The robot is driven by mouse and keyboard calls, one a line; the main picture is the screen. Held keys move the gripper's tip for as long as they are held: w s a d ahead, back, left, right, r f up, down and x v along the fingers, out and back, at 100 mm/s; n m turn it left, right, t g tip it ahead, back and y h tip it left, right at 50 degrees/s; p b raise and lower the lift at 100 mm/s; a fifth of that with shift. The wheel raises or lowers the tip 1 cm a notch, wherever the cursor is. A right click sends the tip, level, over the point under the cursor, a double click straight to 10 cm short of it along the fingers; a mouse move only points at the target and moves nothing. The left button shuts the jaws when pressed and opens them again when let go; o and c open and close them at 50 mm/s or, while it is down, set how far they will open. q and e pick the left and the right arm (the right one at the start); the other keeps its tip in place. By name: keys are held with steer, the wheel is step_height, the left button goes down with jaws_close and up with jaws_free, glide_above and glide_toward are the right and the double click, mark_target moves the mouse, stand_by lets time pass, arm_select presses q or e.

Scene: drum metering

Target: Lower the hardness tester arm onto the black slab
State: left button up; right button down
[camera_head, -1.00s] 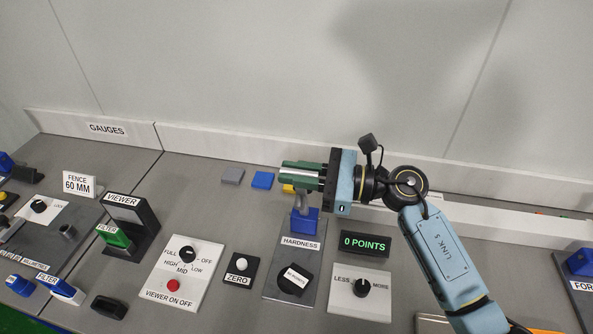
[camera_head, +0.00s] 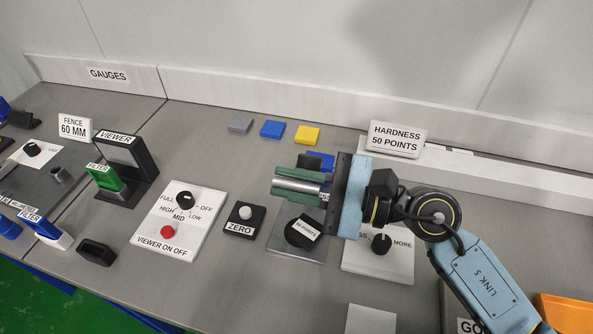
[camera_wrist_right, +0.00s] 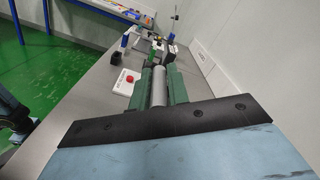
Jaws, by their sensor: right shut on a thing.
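The hardness tester has a grey base plate (camera_head: 284,240) and a blue block (camera_head: 322,158) at its back. A round black slab (camera_head: 301,233) with a white label lies on the plate. My right gripper (camera_head: 285,185) has green fingers and is shut on a silver bar (camera_head: 298,185), which I take for the tester arm's handle. The bar also shows between the fingers in the right wrist view (camera_wrist_right: 159,88). The gripper is in front of the blue block and appears above the slab. The arm's underside and any contact with the slab are hidden. My left gripper is not in view.
A sign (camera_head: 397,138) reads HARDNESS 50 POINTS. A ZERO button panel (camera_head: 245,219) and a viewer switch panel (camera_head: 179,222) stand to the left. A LESS/MORE dial panel (camera_head: 380,260) is partly behind my gripper. Grey, blue and yellow tiles (camera_head: 307,135) lie behind.

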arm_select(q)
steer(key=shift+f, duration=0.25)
arm_select(e)
steer(key=shift+s+f, duration=0.25)
steer(key=shift+f, duration=0.2)
steer(key=c, duration=1.4)
jaws_free()
steer(key=shift+w, duration=0.1)
steer(key=shift+r, duration=0.1)
